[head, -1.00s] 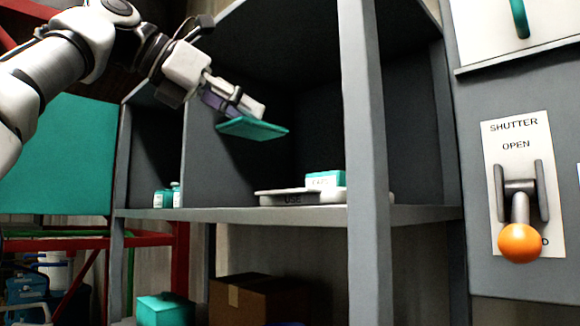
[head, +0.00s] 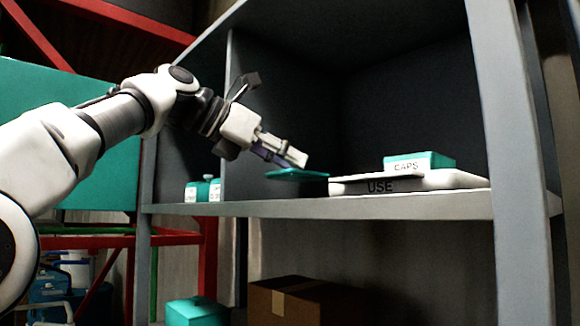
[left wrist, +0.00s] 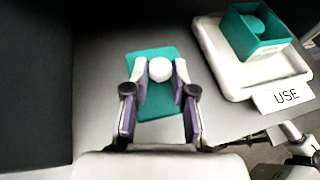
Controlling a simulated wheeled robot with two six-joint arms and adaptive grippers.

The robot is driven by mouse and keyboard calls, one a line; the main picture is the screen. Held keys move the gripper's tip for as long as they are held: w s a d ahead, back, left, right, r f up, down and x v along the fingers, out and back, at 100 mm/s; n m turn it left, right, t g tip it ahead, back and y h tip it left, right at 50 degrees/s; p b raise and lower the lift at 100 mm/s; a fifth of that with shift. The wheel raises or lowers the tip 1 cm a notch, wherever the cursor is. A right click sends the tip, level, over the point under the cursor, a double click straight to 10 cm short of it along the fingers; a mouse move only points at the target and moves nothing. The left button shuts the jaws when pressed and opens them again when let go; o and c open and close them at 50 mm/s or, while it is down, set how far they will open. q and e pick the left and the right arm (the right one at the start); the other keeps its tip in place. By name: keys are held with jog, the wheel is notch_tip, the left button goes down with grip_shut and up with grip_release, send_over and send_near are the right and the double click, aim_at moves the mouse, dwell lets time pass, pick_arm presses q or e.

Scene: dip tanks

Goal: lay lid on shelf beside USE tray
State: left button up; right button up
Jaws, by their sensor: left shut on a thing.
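The lid (head: 297,175) is a flat teal plate, and its white round knob (left wrist: 160,70) shows in the left wrist view. My left gripper (head: 292,160) is shut on the knob, with a finger on either side of it. The USE tray (head: 440,181), pale with a "USE" tag, lies on the shelf just right of the lid. In the left wrist view a small gap separates them.
A teal CAPS box (head: 425,160) sits on the tray. Small teal-and-white containers (head: 203,190) stand in the left compartment, beyond a grey divider (head: 229,115). A grey post (head: 505,150) stands at the right front. A cardboard box (head: 305,300) is below the shelf.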

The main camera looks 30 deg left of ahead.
pick_arm(q)
jog(key=w+p, duration=0.2)
jog(key=p, duration=0.1)
jog(key=shift+w+a+r, duration=0.3)
jog(key=shift+w+r, duration=0.05)
jog(key=shift+w, duration=0.05)
jog(key=shift+w+a+p, duration=0.2)
jog(key=shift+w+p, duration=0.1)
jog(key=f, duration=0.1)
jog(key=w+a+f+b, duration=0.1)
jog(key=f, duration=0.2)
jog(key=shift+w+a+f, duration=0.2)
jog(key=shift+w, duration=0.05)
jog(key=shift+f, duration=0.1)
jog(key=shift+s+d+r, duration=0.25)
jog(key=shift+s+d, duration=0.1)
jog(key=shift+s, duration=0.05)
jog(key=shift+f, duration=0.15)
jog(key=o, duration=0.6)
jog(key=shift+w+f, duration=0.1)
jog(key=o, duration=0.3)
jog(key=shift+w+a, duration=0.15)
jog(key=shift+o, duration=0.2)
pick_arm(e)
jog(key=r, duration=0.3)
jog(key=shift+s+d+r, duration=0.15)
jog(key=shift+d+r, duration=0.1)
jog(key=shift+r, duration=0.15)
